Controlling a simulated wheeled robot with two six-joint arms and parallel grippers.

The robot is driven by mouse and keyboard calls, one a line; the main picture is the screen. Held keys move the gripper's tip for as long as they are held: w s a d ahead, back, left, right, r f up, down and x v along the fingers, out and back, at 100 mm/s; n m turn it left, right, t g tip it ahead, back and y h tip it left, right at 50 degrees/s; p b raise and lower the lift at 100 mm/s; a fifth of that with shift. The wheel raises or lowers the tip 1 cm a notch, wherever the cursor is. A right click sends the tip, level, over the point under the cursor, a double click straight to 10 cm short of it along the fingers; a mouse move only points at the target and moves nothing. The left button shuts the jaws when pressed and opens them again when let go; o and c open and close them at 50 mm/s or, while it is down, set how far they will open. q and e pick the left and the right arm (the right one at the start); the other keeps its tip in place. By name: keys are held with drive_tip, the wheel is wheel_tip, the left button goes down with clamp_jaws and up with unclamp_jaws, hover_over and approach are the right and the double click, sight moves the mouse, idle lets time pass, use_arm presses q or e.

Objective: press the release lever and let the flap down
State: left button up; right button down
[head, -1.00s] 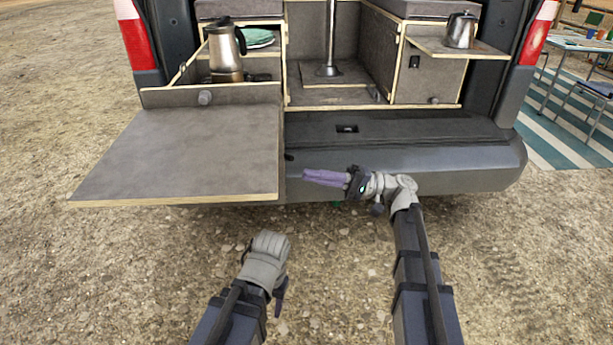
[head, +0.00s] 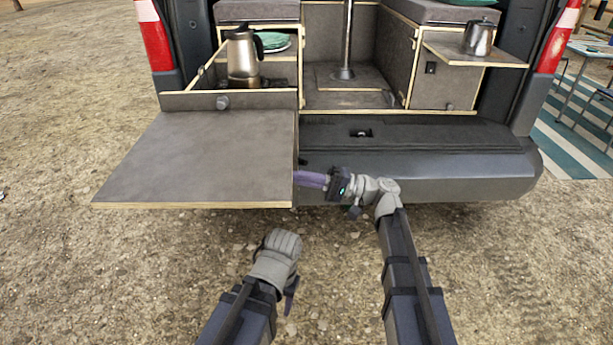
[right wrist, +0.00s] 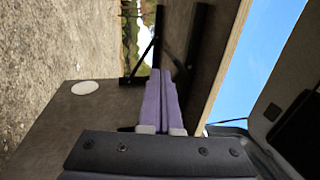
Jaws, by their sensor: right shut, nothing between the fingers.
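The flap (head: 200,158) is a grey-brown board with a pale edge, standing out level from the van's left side. Its underside (right wrist: 212,60) shows in the right wrist view, with a black folding bracket (right wrist: 188,40) and a slanting stay (right wrist: 144,57) between it and the panel behind. I cannot make out which part is the release lever. My right gripper (head: 300,179) is shut and empty, at the flap's right edge, tips partly hidden there. In the wrist view its purple fingers (right wrist: 161,75) point toward the bracket; contact is unclear. My left gripper (head: 290,295) hangs low before the flap, its jaws unclear.
A steel jug (head: 243,58) and green plates (head: 272,42) stand behind the flap. A small pot (head: 478,37) stands on a right-hand shelf (head: 475,56). The bumper (head: 430,175) lies beyond my right gripper. Gravel below the flap is clear.

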drive_tip(key=shift+x, duration=1.25)
drive_tip(key=shift+s+r+p, duration=0.65)
drive_tip(key=shift+r+p, duration=0.1)
drive_tip(key=shift+p, duration=0.15)
drive_tip(key=shift+f, duration=0.2)
drive_tip(key=w+d+f+b, duration=0.1)
drive_tip(key=d+f+b, duration=0.2)
drive_tip(key=d, duration=0.3)
drive_tip(key=w+d+f+b, duration=0.2)
drive_tip(key=d+f+b, duration=0.2)
drive_tip(key=d, duration=0.3)
drive_tip(key=shift+r, duration=0.1)
